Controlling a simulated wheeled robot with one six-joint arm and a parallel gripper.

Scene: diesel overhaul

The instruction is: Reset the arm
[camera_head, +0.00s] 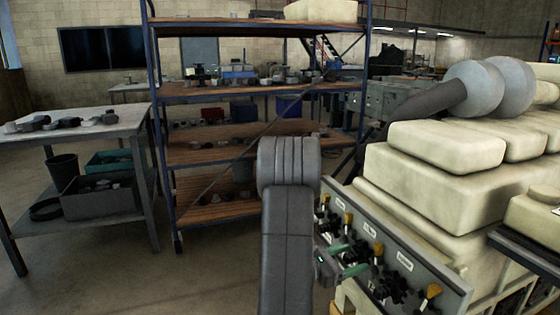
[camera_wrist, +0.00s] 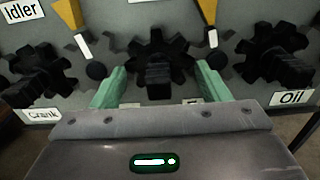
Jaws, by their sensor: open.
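My arm rises in the middle of the head view and bends toward a grey panel (camera_head: 430,290) on the engine's front. My gripper (camera_head: 349,258) is close to that panel, its two green fingers apart. In the wrist view the open fingers (camera_wrist: 158,82) stand to the left and right of a black toothed knob (camera_wrist: 158,50). I cannot tell whether they touch it. Nothing is seen clamped between them. Another black knob stands at the left (camera_wrist: 38,72) above a "Crank" label, and one at the right (camera_wrist: 275,50) above an "Oil" label.
Yellow-handled levers (camera_wrist: 205,12) stick out of the panel near the fingers. The cream engine (camera_head: 440,180) fills the right side. A shelf rack (camera_head: 215,153) stands behind my arm. A workbench (camera_head: 85,125) is at the left, with open floor before it.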

